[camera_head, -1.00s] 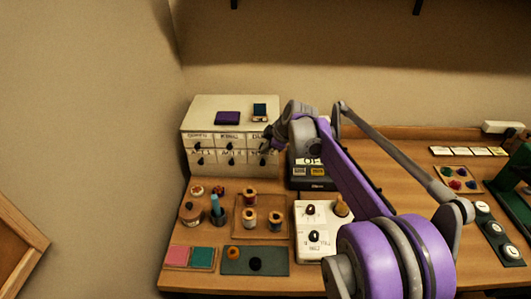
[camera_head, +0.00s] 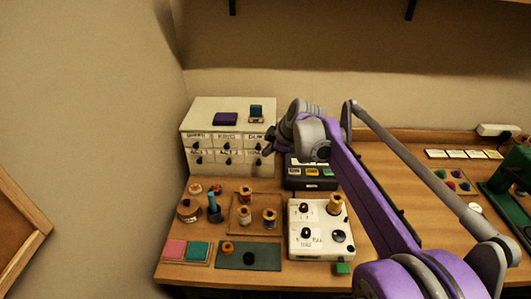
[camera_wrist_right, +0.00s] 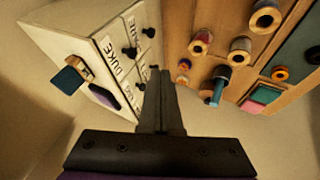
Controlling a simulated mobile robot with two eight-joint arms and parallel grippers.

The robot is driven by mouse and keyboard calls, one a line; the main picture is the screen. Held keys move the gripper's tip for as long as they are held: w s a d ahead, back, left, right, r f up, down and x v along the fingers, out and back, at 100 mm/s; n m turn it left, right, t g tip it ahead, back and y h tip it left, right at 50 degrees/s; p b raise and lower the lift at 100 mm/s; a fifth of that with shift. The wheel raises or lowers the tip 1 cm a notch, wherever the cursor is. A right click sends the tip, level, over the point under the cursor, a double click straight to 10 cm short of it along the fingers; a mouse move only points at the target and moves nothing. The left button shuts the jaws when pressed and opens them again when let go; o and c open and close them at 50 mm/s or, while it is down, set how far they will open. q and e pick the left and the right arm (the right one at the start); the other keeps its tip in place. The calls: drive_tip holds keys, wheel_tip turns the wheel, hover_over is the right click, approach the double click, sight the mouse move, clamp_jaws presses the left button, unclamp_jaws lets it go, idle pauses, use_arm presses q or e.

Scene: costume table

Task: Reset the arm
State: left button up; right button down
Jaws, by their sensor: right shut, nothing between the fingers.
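My right arm (camera_head: 365,185), purple and grey, reaches in from the lower right of the head view. My right gripper (camera_head: 268,149) is at the front right edge of the white drawer cabinet (camera_head: 196,123), small and partly hidden by its own wrist. In the right wrist view the fingers (camera_wrist_right: 160,78) are shut together with nothing between them. The cabinet's labelled drawers with black knobs (camera_wrist_right: 130,53) are to the left of the fingers. I cannot tell whether the fingertips touch the cabinet. My left gripper is in neither view.
A purple block (camera_head: 225,119) and a teal block (camera_head: 256,112) rest on the cabinet. Thread spools stand on a wooden tray (camera_head: 234,226). A white control box (camera_head: 320,252) and a dark box (camera_head: 312,183) stand below the arm. A green machine (camera_head: 507,175) stands far right.

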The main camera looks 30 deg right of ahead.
drive_tip(key=w+v, duration=0.1)
drive_tip(key=v, duration=0.3)
drive_tip(key=s+a+f+m+g, duration=0.1)
drive_tip(key=s+a+f+m, duration=0.4)
drive_tip(key=s+a, duration=0.55)
drive_tip(key=s+a+f+m, duration=0.2)
drive_tip(key=s+f+m, duration=0.1)
drive_tip(key=s+f, duration=0.3)
drive_tip(key=s+a+f+m+h, duration=0.1)
drive_tip(key=s+a+f+m, duration=0.1)
drive_tip(key=s+f, duration=0.4)
drive_tip(key=shift+s+a+f+m, duration=0.25)
drive_tip(key=shift+s+a+m, duration=0.25)
drive_tip(key=shift+s, duration=0.75)
drive_tip(key=shift+a, duration=0.1)
